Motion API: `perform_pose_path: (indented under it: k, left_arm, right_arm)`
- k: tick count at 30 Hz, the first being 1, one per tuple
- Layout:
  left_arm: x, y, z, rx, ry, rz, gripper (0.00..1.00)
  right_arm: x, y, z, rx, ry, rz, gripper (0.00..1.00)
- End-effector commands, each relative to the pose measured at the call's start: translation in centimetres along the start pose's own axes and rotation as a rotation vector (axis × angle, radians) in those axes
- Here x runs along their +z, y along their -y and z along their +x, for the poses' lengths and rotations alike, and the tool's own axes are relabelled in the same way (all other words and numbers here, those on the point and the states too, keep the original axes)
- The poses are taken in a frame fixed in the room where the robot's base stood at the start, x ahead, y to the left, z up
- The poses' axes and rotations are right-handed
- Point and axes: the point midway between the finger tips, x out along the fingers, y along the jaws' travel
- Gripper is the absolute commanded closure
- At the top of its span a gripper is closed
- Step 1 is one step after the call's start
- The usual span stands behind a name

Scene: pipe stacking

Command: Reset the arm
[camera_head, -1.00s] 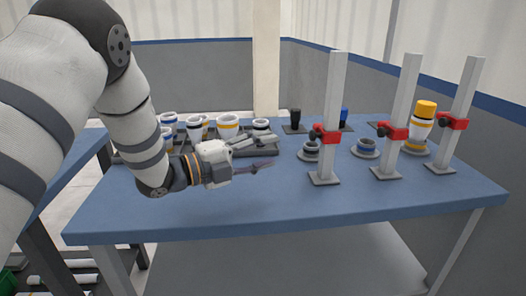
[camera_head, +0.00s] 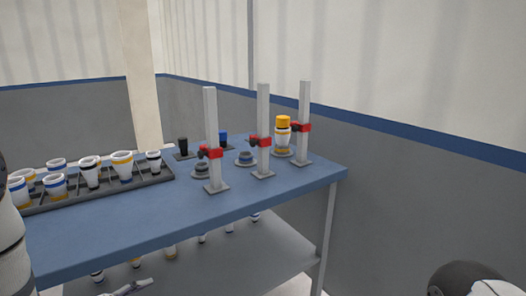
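Part of my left arm (camera_head: 12,245) shows at the far left edge, beside the table. A slim grey piece at the bottom edge looks like the fingers of my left gripper (camera_head: 128,288), low in front of the table. It is cut off, so its opening is unclear. A dark and white part of my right arm (camera_head: 462,278) shows at the bottom right corner; its gripper is out of view.
A dark divided tray (camera_head: 105,199) holds several white cup-like pipe pieces at the left. Two more posts (camera_head: 211,120) (camera_head: 264,110) have red clamps. Black (camera_head: 183,145) and blue (camera_head: 223,139) pieces stand behind. The table's front is clear.

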Motion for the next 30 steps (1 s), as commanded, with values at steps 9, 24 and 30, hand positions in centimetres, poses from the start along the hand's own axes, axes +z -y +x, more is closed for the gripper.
perform_pose_path:
  k: [9, 24, 30]
  left_arm:
    - [7.0, -24.8, -14.8, 0.343, 0.785, -0.829, 0.57]
    - [6.5, -33.6, -27.7, 0.375, 1.286, -1.115, 0.57]
    - [6.6, -33.5, -27.6, 0.375, 1.283, -1.114, 0.57]
  right_arm:
    - [-1.4, 0.1, -3.3, -0.004, -0.084, 0.001, 1.00]
    - [-1.9, 0.1, -4.3, -0.006, -0.113, 0.002, 1.00]
    - [-1.9, 0.1, -4.3, -0.006, -0.112, 0.002, 1.00]
